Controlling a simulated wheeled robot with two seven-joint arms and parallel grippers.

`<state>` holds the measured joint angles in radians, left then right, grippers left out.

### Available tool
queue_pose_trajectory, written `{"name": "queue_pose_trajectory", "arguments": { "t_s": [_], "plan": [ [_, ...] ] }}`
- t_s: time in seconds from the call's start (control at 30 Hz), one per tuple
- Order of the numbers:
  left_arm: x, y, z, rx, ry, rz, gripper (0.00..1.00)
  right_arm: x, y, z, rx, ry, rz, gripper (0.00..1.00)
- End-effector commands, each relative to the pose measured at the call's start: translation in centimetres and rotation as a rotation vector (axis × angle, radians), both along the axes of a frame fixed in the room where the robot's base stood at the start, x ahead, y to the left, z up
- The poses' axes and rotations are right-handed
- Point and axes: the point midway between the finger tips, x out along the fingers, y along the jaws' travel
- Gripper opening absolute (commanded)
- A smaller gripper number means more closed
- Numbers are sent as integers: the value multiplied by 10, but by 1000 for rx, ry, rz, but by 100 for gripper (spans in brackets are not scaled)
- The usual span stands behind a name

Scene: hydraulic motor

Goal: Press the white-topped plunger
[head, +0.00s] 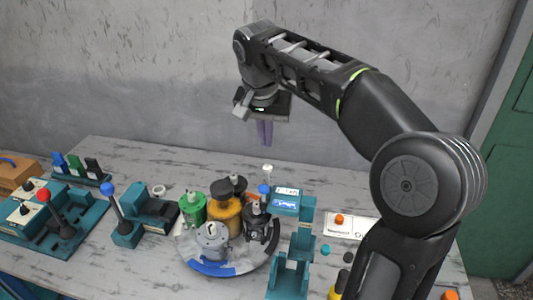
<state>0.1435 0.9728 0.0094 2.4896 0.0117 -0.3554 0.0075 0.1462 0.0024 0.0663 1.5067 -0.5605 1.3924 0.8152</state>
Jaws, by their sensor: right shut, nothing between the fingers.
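A small white-topped piece (267,169), which looks like the plunger, stands upright behind the round cluster of motor parts. Its lower part is hidden by the parts in front. My right gripper (264,140) points straight down in front of the grey wall, at the end of my arm from the right. Its purple-grey fingers are shut and empty. In the picture the fingertips are just above the white top, with a gap between them; the depth between them is hard to tell. My left gripper is not in view.
A round base (196,265) holds green, yellow, grey and black cylinders. A teal stand (305,235) is to its right. Red (43,194) and blue (108,188) ball-topped levers are at left. A white card (350,228) lies at right.

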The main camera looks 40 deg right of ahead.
Motion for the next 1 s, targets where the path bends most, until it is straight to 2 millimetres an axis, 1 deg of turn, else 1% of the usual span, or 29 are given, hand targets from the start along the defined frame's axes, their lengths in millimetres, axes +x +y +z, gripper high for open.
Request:
{"name": "queue_pose_trajectory", "arguments": {
  "t_s": [0.03, 0.07, 0.1, 0.2, 1.0],
  "plan": [
    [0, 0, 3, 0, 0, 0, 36, -1, 2, 11, 0, -3, 2, 0],
    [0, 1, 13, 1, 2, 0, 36, -2, 3, 19, 0, -1, 1, 0],
    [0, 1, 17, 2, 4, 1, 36, -3, 4, 23, 0, -1, 1, 0],
    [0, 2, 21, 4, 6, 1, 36, -5, 6, 29, 0, -1, 0, 0],
    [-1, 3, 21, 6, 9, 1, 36, -5, 7, 29, -1, -2, 0, 0]
  ]
}}
